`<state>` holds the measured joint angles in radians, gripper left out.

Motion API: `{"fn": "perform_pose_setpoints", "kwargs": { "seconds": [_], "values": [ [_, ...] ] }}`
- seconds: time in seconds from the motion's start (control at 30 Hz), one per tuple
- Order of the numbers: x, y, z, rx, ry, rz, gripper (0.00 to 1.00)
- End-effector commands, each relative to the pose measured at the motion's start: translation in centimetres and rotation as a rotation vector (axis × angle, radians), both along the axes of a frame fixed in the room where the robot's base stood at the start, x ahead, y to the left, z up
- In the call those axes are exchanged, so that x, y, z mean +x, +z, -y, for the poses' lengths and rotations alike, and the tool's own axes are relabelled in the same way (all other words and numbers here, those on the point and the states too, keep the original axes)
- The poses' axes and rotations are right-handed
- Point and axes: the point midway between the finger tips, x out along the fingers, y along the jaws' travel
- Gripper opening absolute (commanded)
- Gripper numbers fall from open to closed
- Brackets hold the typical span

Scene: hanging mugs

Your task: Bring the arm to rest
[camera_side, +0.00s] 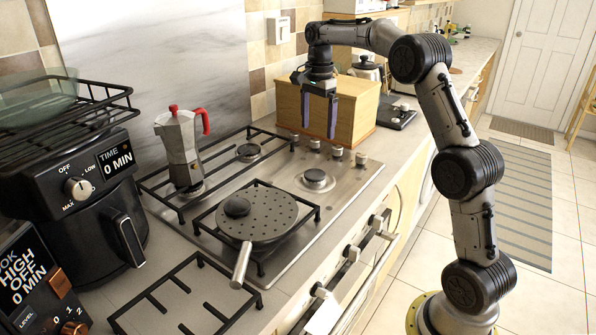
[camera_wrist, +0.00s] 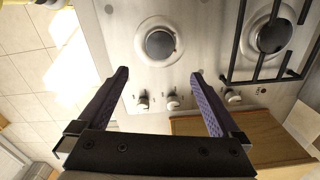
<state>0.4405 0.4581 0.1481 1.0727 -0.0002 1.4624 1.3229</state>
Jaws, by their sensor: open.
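My gripper (camera_side: 320,110) hangs pointing down above the right back part of the stove, in front of a wooden box. Its two purple-padded fingers are apart with nothing between them. In the wrist view my gripper (camera_wrist: 160,85) is also open and empty, over the stove's knobs and a bare burner. My arm stands at the right and arches over to the left. No mug is visible in either view.
The stove (camera_side: 345,190) holds a moka pot (camera_side: 180,148) and a lidded pan (camera_side: 262,215). A wooden box (camera_side: 358,112) stands close behind my gripper. An air fryer (camera_side: 75,190) is at the left.

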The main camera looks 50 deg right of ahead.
Motion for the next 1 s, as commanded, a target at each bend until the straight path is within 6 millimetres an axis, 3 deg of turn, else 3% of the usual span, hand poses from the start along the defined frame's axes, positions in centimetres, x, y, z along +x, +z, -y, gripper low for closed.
{"fn": "perform_pose_setpoints", "kwargs": {
  "seconds": [0.07,0.17,0.3,0.5,0.63,0.77,1.0],
  "values": [
    [0.2,1.2,-1.0,-0.01,0.019,0.022,1.0],
    [-0.1,4.6,-3.0,-0.035,0.054,0.08,1.0],
    [-3.2,9.1,-7.6,-0.058,0.128,0.145,1.0],
    [-9.5,12.3,-13.4,-0.097,0.343,0.235,1.0],
    [-14.0,12.6,-16.3,-0.132,0.529,0.289,1.0],
    [-18.7,11.5,-18.6,-0.176,0.743,0.339,1.0],
    [-26.4,5.9,-21.1,-0.285,1.182,0.4,1.0]
  ]
}}
